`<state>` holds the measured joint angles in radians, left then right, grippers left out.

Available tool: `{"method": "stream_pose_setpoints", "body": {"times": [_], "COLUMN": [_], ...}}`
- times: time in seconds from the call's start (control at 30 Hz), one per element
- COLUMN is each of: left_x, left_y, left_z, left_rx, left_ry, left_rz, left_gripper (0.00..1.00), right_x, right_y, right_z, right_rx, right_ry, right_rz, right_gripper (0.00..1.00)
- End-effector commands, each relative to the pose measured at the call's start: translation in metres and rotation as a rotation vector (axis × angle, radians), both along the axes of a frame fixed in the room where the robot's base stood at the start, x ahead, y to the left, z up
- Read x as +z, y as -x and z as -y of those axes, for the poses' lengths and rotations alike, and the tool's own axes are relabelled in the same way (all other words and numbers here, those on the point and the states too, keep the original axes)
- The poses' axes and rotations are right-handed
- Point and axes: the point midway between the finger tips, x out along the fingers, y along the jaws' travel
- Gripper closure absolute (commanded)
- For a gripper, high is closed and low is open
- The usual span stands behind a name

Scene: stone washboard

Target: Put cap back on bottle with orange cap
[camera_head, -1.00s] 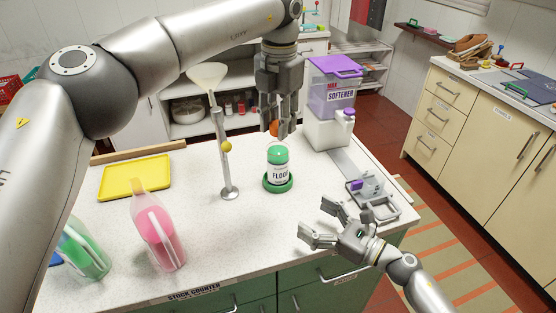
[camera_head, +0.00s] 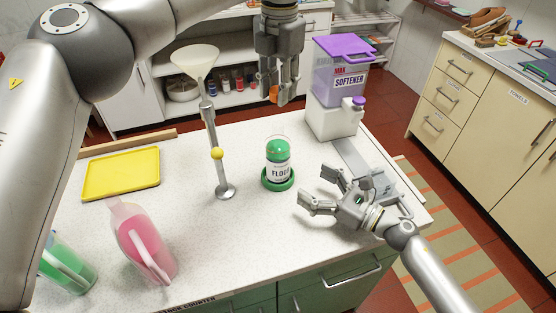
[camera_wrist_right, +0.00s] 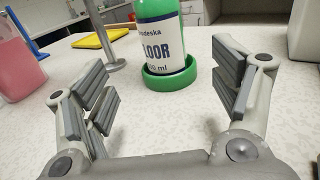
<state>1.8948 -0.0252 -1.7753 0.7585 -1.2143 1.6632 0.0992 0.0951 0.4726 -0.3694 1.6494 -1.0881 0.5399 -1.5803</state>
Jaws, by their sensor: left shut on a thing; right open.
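The bottle (camera_head: 278,166), clear with green contents and a white floor-cleaner label, stands upright in a green round holder (camera_head: 279,184) on the counter. Its top looks uncapped. My left gripper (camera_head: 271,96) is shut on the orange cap (camera_head: 273,92), mostly hidden between its fingers, above and apart from the bottle. My right gripper (camera_head: 322,190) is open and empty, low over the counter to the right of the bottle. In the right wrist view the bottle (camera_wrist_right: 162,45) and holder (camera_wrist_right: 170,82) stand ahead, between the open fingers (camera_wrist_right: 168,100) but beyond them; the bottle's top is out of frame.
A metal stand (camera_head: 213,150) with a funnel (camera_head: 195,58) rises left of the bottle. The counter in front of the bottle is clear.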

Motion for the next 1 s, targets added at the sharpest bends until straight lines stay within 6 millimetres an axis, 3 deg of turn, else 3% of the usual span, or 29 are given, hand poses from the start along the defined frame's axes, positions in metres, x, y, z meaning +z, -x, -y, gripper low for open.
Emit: {"method": "stream_pose_setpoints", "body": {"times": [0.17,0.7,1.0], "left_x": [-0.001,0.0,0.0], "left_y": [0.0,0.0,0.0], "left_z": [0.0,0.0,0.0], "left_rx": [0.0,0.0,0.0], "left_ry": [0.0,0.0,0.0], "left_rz": [0.0,0.0,0.0], "left_gripper": [0.77,0.77,0.77], "right_x": [0.0,0.001,0.0], "right_y": [-0.007,-0.065,-0.075], "right_z": [-0.008,-0.081,-0.094], "right_rx": [-0.002,-0.001,-0.001], "right_ry": [-0.002,-0.002,0.0], "right_rz": [0.001,0.0,0.0], "right_gripper": [0.17,0.17,0.17]}}
